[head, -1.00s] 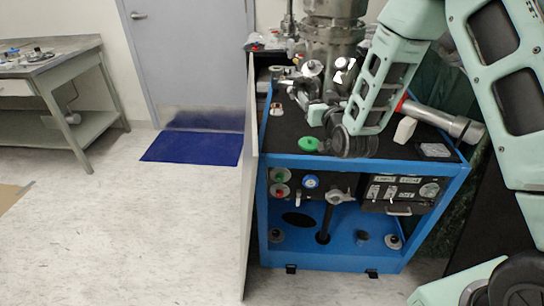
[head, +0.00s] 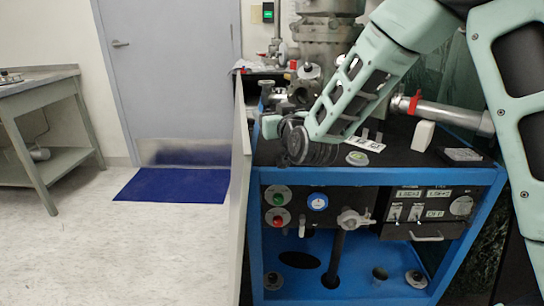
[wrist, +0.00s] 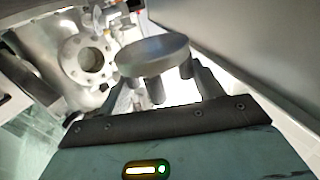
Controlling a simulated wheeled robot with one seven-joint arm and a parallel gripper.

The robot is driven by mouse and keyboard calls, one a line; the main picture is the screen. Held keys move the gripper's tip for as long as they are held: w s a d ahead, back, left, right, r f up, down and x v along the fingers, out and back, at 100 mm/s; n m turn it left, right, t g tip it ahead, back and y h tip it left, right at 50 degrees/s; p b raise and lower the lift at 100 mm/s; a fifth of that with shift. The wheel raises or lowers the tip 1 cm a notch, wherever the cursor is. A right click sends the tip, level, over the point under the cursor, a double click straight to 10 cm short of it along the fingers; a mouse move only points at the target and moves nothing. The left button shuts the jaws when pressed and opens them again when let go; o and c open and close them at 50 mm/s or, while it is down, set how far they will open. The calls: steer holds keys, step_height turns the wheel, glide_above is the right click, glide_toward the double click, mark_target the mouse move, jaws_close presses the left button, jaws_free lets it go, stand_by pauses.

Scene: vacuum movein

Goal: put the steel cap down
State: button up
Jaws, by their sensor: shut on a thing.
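In the wrist view the steel cap (wrist: 153,55), a round grey disc with short pegs under it, sits between the two fingers of my gripper (wrist: 160,82). The fingers are shut on it, and the cap is tilted in the picture. Beyond it, to the left, is a steel flange (wrist: 88,60) with a round opening and bolt holes. In the head view my gripper (head: 278,126) is over the left part of the blue cart's black top (head: 410,160), beside the steel chamber (head: 327,45). My wrist hides most of the fingers, and I cannot make out the cap there.
A small round disc (head: 357,158) and a white label card (head: 365,143) lie on the cart top. A white block (head: 423,136) and a clear flat box (head: 463,155) are to the right. A steel tube (head: 450,115) crosses the back. A tall panel (head: 240,190) borders the left.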

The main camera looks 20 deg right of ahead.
steer(key=shift+f+b, duration=0.7)
steer(key=shift+f, duration=3.3)
steer(key=shift+f, duration=0.2)
steer(key=o, duration=1)
steer(key=shift+o, duration=0.2)
steer(key=shift+r, duration=0.2)
steer(key=s, duration=1.2)
steer(key=shift+d, duration=0.4)
steer(key=shift+f, duration=0.1)
